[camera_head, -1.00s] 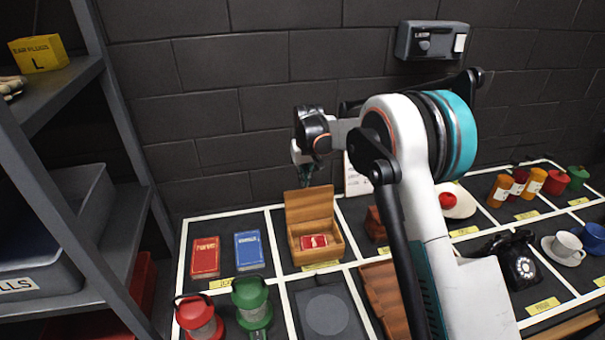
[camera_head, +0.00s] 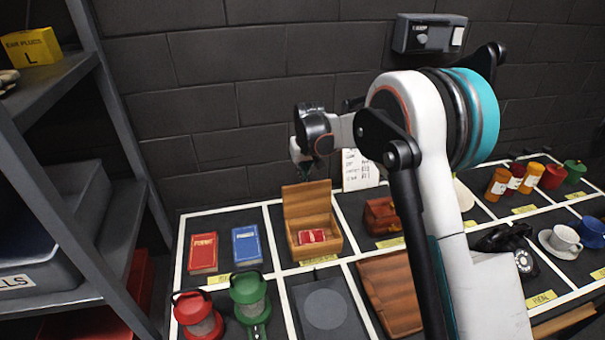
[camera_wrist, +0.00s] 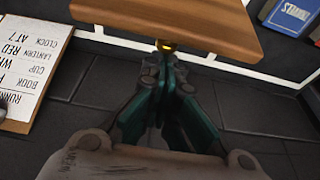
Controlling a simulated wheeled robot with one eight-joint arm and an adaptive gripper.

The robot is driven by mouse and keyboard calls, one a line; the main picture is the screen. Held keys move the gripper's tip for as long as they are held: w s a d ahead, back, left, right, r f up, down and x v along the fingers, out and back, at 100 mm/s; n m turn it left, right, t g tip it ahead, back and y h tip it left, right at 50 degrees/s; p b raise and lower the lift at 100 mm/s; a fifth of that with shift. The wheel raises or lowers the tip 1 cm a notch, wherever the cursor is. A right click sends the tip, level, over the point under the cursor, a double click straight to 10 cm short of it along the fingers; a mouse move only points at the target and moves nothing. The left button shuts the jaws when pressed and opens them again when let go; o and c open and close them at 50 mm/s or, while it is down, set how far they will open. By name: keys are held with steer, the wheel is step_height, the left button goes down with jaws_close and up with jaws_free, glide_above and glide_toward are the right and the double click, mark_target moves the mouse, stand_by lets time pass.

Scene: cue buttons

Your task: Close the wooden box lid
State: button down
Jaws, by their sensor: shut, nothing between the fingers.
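The wooden box (camera_head: 318,236) sits in a back compartment of the table grid, with its lid (camera_head: 306,201) raised upright at the back. A red pack (camera_head: 311,236) lies inside it. My gripper (camera_head: 305,172) is above and behind the raised lid in the head view, small and partly hidden by the wrist. In the wrist view my gripper (camera_wrist: 166,62) is shut and empty, its teal fingers together. Its tips are close to the wooden lid (camera_wrist: 180,18) and a small brass piece (camera_wrist: 166,45) at the lid's edge; I cannot tell whether they touch.
Lanterns (camera_head: 250,298) are in front. A brown case (camera_head: 381,216) and a written note (camera_head: 358,170) are to the right and behind. A shelf (camera_head: 110,130) is at the left, a brick wall behind.

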mark_target(306, 184)
steer(key=shift+s, duration=0.2)
steer(key=shift+s+d+r+t+y+b, duration=0.15)
steer(key=shift+s+r+t, duration=0.1)
steer(key=shift+s+t, duration=0.2)
steer(key=shift+s+d+r+t+y+b, duration=0.15)
steer(key=shift+s+r+t, duration=0.05)
steer(key=shift+s+t, duration=0.25)
steer(key=s+t, duration=0.1)
steer(key=s+d+t+b, duration=0.1)
steer(key=s, duration=0.1)
steer(key=s+r+t+y+b, duration=0.1)
steer(key=s, duration=0.1)
steer(key=shift+d+t, duration=0.2)
steer(key=shift+t, duration=0.2)
steer(key=s+d+f+b, duration=0.1)
steer(key=s+f+b, duration=0.3)
steer(key=s, duration=0.2)
steer(key=s+d+f+t+b, duration=0.1)
steer(key=s+d+f+b, duration=0.1)
steer(key=s+f+b, duration=0.2)
steer(key=shift+s+d+f+t+b, duration=0.35)
steer(key=shift+s+b, duration=0.35)
steer(key=shift+s, duration=0.8)
